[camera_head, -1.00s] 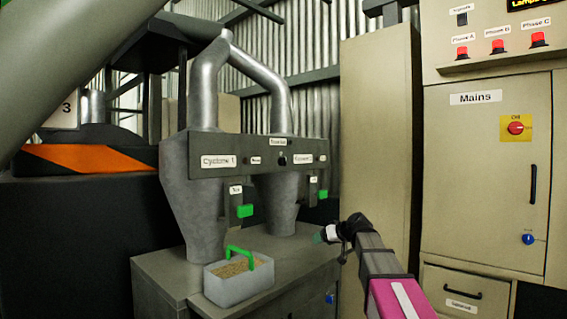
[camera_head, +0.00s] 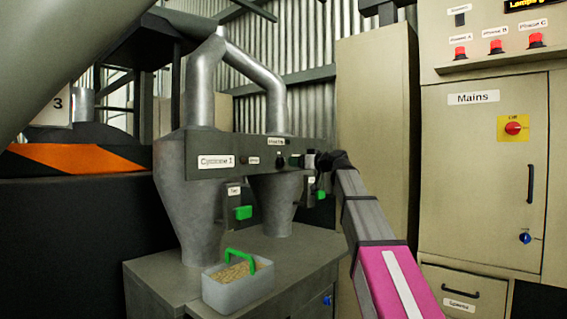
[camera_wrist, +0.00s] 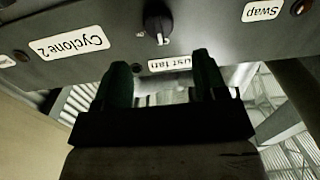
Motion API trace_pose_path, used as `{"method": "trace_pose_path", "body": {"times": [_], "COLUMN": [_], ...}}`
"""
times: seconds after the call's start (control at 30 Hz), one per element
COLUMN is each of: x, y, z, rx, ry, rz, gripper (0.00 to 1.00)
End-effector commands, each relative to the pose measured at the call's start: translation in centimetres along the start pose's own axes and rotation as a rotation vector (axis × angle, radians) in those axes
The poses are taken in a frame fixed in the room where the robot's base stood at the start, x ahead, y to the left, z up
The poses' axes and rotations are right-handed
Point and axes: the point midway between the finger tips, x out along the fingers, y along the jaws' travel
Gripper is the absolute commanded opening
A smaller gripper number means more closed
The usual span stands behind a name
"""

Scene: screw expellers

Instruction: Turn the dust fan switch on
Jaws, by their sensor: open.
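The dust fan switch is a black rotary knob (camera_wrist: 157,22) with a white pointer mark, on the grey cyclone panel. The panel is upside down in the wrist view; there the mark points toward the partly covered "Dust fan" label (camera_wrist: 170,64). In the head view the small knob (camera_head: 280,161) sits below its label (camera_head: 277,141). My gripper (camera_wrist: 162,62) is open and empty, its two dark fingers apart in front of the label, with the knob just beyond the fingertips. In the head view my gripper (camera_head: 310,160) is at the panel, right of the knob, covering the Cyclone 2 area.
A grey bin of grain with a green handle (camera_head: 238,280) stands on the cabinet below. Green-handled tap levers (camera_head: 243,212) hang under the panel. The beige mains cabinet (camera_head: 480,180) stands to the right. Metal pipes (camera_head: 202,80) rise above the panel.

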Motion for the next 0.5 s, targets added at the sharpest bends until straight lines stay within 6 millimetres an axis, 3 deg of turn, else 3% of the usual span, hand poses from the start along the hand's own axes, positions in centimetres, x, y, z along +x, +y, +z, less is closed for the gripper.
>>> {"method": "trace_pose_path", "body": {"times": [0.2,0.5], "x": [4.2,7.4], "y": [0.2,0.1], "z": [0.0,0.0], "rx": [0.002,0.001], "ry": [-0.001,-0.001], "rz": [-0.001,0.001], "gripper": [0.66,0.66]}}
